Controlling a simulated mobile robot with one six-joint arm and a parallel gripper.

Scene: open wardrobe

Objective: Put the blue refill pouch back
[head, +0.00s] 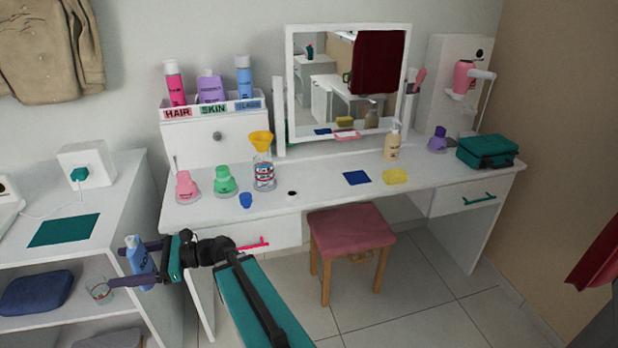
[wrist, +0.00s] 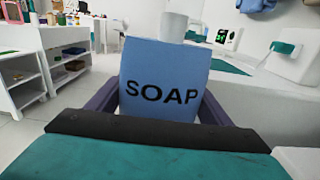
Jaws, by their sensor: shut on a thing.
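The blue refill pouch (head: 138,264) is upright in my gripper (head: 132,264), at the left in front of the white shelf unit. In the wrist view the pouch (wrist: 165,82) fills the middle, with the word SOAP facing the camera and a white cap on top. The purple fingers of my gripper (wrist: 160,102) close on its two sides. The pouch's underside is hidden in the wrist view. A cream pump bottle (head: 392,145) stands on the dressing table, right of the middle.
The shelf unit (head: 128,190) holds a folded navy cloth (head: 38,293) and a clear glass (head: 98,290), close to my gripper. A teal mat (head: 64,230) lies on its top. The dressing table carries a yellow funnel on a bottle (head: 264,178). A pink stool (head: 350,230) stands below.

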